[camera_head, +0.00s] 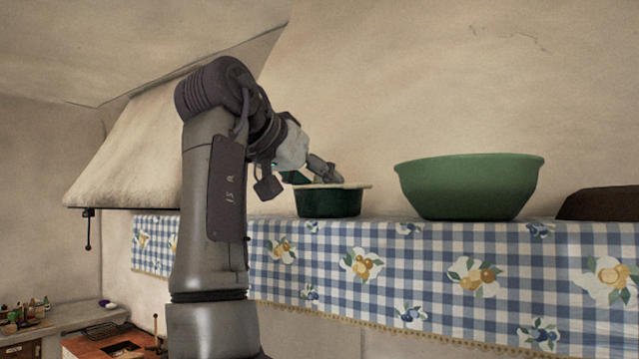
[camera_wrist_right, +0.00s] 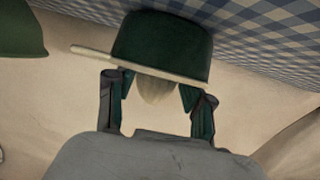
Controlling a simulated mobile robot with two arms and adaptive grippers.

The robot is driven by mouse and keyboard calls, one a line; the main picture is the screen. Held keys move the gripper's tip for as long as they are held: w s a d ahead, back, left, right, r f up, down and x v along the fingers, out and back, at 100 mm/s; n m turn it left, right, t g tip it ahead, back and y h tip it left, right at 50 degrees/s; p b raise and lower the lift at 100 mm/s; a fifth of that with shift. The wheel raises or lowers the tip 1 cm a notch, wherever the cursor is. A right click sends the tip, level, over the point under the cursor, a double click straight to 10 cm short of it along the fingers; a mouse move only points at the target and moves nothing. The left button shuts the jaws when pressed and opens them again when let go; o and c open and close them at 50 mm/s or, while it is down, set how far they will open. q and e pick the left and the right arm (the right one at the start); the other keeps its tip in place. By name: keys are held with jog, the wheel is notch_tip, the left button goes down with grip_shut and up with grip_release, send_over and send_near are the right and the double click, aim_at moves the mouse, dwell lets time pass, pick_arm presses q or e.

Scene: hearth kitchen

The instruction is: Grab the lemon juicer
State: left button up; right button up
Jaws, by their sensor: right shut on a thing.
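The lemon juicer (camera_head: 330,204) has a dark green bowl and a cream top. It appears to rest on the cloth-covered shelf. In the right wrist view the juicer (camera_wrist_right: 163,38) appears upside down, with its pale cone between the fingers. My right gripper (camera_head: 322,172) reaches it from the upper left. In the right wrist view my right gripper (camera_wrist_right: 157,90) has one finger on each side of the cone and is shut on the juicer. My left gripper is not in view.
A large green bowl (camera_head: 468,188) stands to the right of the juicer, with a gap between them. A dark brown object (camera_head: 602,204) sits at the far right. The shelf wears a blue checked cloth (camera_head: 400,262). A range hood (camera_head: 130,155) is at left, the wall behind.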

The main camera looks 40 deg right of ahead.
jog(key=shift+w+r, duration=0.2)
jog(key=shift+r, duration=0.15)
grip_shut()
jog(key=shift+w+r, duration=0.2)
jog(key=shift+r, duration=0.4)
jog(key=shift+w+r, duration=0.15)
jog(key=shift+r, duration=0.45)
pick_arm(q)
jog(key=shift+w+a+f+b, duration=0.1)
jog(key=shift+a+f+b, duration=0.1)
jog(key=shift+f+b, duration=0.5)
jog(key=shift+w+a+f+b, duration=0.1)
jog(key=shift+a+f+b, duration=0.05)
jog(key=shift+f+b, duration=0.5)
pick_arm(e)
jog(key=s+d+r, duration=0.1)
jog(key=s+r, duration=0.6)
jog(key=s, duration=0.5)
jog(key=shift+s+r, duration=0.2)
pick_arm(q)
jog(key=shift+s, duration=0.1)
pick_arm(e)
jog(key=o, duration=1.3)
grip_release()
jog(key=shift+a, duration=0.1)
